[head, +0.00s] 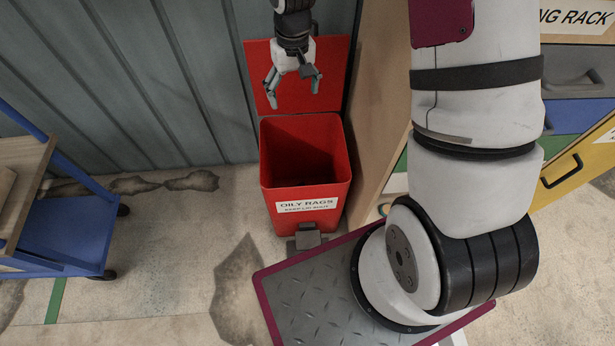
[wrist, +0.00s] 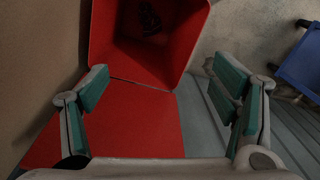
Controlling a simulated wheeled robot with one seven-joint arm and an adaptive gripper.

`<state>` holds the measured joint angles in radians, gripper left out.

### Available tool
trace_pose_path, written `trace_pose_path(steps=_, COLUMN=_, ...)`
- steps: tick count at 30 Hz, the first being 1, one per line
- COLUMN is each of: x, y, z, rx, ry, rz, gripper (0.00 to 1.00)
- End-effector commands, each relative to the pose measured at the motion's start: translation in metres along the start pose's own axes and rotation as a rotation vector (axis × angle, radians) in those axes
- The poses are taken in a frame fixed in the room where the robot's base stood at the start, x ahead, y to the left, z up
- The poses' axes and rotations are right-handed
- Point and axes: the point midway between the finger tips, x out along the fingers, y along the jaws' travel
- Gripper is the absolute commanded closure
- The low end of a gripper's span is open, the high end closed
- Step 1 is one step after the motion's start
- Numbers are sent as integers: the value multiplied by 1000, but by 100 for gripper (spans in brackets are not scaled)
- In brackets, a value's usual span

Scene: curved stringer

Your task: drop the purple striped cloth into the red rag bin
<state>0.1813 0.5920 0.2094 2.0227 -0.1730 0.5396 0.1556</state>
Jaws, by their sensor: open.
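The red rag bin (head: 305,191) stands on the floor, lid (head: 335,75) open and leaning up against the wall behind it. Its front label reads "OILY RAGS". My gripper (head: 293,97) hangs in front of the raised lid, above the bin's back edge, fingers spread and empty. In the wrist view my gripper (wrist: 160,85) also has its fingers wide apart with nothing between them, and the bin's mouth (wrist: 186,50) lies beyond. A small dark patterned thing (wrist: 150,18) shows inside the bin; I cannot tell whether it is the purple striped cloth. No cloth shows elsewhere.
A blue cart (head: 62,235) stands at the left. A wooden cabinet side (head: 380,120) rises close to the bin's right, with a yellow drawer (head: 575,175) beyond. A corrugated wall (head: 150,80) is behind. Stained floor (head: 170,250) is open between cart and bin.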

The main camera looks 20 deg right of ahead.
Motion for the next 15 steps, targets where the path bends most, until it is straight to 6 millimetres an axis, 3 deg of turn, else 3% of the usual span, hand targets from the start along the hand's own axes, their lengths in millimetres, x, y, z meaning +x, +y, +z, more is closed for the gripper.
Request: trace_pose_path(steps=15, x=-17, y=0, z=18, rx=-1, ry=-3, rz=5, gripper=20)
